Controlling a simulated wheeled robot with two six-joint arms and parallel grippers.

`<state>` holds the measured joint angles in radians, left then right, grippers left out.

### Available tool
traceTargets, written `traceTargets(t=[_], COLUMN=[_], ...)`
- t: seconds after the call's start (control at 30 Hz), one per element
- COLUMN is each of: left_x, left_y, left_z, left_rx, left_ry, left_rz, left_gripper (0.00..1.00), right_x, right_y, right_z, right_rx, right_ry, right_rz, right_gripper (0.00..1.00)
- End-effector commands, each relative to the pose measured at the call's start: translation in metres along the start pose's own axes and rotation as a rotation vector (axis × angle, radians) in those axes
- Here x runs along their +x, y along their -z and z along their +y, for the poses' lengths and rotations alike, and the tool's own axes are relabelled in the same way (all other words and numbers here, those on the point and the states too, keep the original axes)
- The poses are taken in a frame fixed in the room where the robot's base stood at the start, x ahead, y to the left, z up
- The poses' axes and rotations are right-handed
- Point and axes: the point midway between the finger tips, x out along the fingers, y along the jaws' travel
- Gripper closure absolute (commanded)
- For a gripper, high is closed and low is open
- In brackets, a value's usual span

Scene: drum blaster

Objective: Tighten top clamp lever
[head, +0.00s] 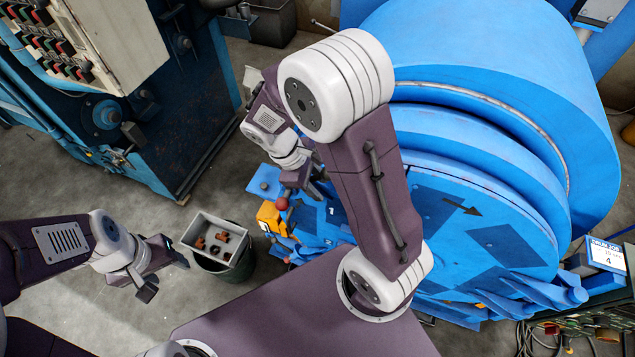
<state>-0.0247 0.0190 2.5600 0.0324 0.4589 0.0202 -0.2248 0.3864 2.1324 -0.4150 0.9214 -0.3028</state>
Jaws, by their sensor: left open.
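The big blue drum machine (480,190) fills the right side of the head view, its round door facing me. At the door's left edge is a yellow-orange clamp part (268,218) with a red ball knob (281,204) just above it, apparently the lever's end. My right gripper (303,190) points down right beside the red knob. Its fingers are small and partly hidden, so I cannot tell its opening or whether it touches the lever. My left gripper (166,272) is open and empty, left of the grey bin.
A grey bin (240,268) with brown parts stands on a dark round container below the clamp. A blue control cabinet (130,110) with buttons stands at upper left. A small sign (606,254) and cables are at lower right. Concrete floor is free between cabinet and bin.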

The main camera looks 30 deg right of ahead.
Motion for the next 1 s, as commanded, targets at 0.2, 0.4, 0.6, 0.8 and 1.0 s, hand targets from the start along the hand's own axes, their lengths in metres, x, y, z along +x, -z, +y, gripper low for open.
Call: traceTargets(t=[0.2, 0.4, 0.6, 0.8, 1.0], left_x=[0.0002, 0.0003, 0.0002, 0.0001, 0.0001], left_y=[-0.0001, 0.0000, 0.0000, 0.0000, 0.0000], left_z=[0.0000, 0.0000, 0.0000, 0.0000, 0.0000], left_rx=[0.000, 0.000, 0.000, 0.000, 0.000], left_ry=[0.000, 0.000, 0.000, 0.000, 0.000], left_rz=[0.000, 0.000, 0.000, 0.000, 0.000], left_gripper=[0.45, 0.45, 0.45, 0.45, 0.45], right_x=[-0.0001, -0.0002, -0.0005, -0.0007, -0.0009], right_y=[0.0001, 0.0005, 0.0007, 0.0008, 0.0009], right_z=[-0.0001, 0.0003, 0.0004, 0.0005, 0.0006], right_rx=[0.000, -0.001, -0.001, -0.001, -0.001], right_ry=[0.000, -0.001, -0.001, -0.001, -0.002], right_rz=[0.000, 0.001, 0.002, 0.002, 0.003], right_gripper=[1.00, 1.00, 1.00, 1.00, 1.00])
